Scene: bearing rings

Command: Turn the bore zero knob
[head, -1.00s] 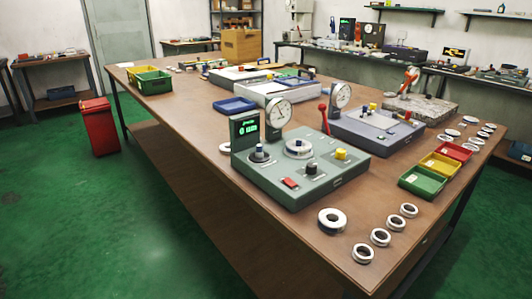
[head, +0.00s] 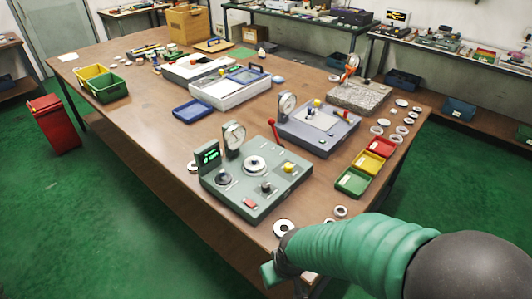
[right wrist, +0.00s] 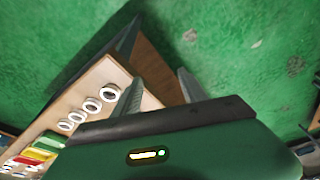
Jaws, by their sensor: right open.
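A grey-green bore gauge unit (head: 240,190) stands on the near part of the table, with a lit display (head: 208,155) and a round dial (head: 234,136). On its top are a round silver stage (head: 254,166), a black knob (head: 266,187), a yellow knob (head: 289,168) and a red button (head: 250,203). Another dark knob (head: 220,178) is below the display. I cannot read which is the bore zero knob. My right gripper (right wrist: 159,78) is open and empty by the table's near corner, apart from the unit. My left gripper is not in view.
Bearing rings (head: 284,228) lie by the near corner, partly behind my right arm; several also show in the right wrist view (right wrist: 91,104). Green, yellow and red bins (head: 352,182) stand right of the units. A second grey gauge unit (head: 318,130) stands behind.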

